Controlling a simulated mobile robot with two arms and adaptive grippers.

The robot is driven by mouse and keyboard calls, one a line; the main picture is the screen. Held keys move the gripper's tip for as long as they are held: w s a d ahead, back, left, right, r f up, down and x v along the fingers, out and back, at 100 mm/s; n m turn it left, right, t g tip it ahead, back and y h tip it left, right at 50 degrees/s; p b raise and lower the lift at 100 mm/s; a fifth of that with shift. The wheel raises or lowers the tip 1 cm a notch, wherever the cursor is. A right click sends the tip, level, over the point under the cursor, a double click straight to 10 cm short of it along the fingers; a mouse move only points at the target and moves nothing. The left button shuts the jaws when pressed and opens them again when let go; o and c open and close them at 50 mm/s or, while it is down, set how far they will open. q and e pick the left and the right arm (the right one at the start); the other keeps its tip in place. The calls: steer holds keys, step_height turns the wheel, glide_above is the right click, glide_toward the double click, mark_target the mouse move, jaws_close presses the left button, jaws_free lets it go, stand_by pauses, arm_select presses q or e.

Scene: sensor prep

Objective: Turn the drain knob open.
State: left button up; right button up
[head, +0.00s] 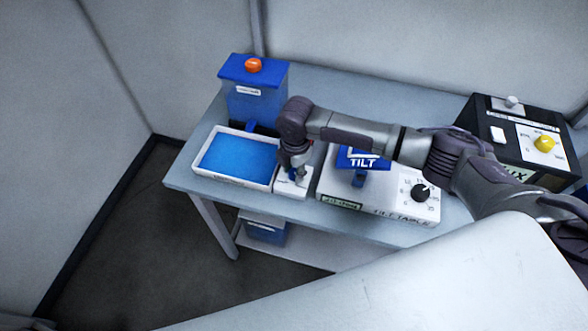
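A white tray (231,181) filled with blue liquid stands at the left front of the table. Against its right side is a small white block (291,189). My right gripper (297,177) points down over this block, its fingertips at or just above the top. The gripper hides most of the block's top, so I cannot make out a drain knob there or tell whether the fingers are closed on one. An orange knob (253,65) sits on top of the blue tank (256,98) behind the tray. My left gripper is not in view.
Right of the block is the white tilt table unit (340,196) with a blue platform (361,158) and black dial (420,192). A black box (537,135) with a yellow knob (544,143) stands at the right. A blue container (266,231) sits on the lower shelf.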

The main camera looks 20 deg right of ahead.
mark_target(295, 173)
steer(key=shift+o, duration=1.2)
steer(key=shift+r, duration=0.1)
step_height(295, 173, up, 12)
steer(key=shift+s, duration=0.25)
steer(key=shift+d, duration=0.15)
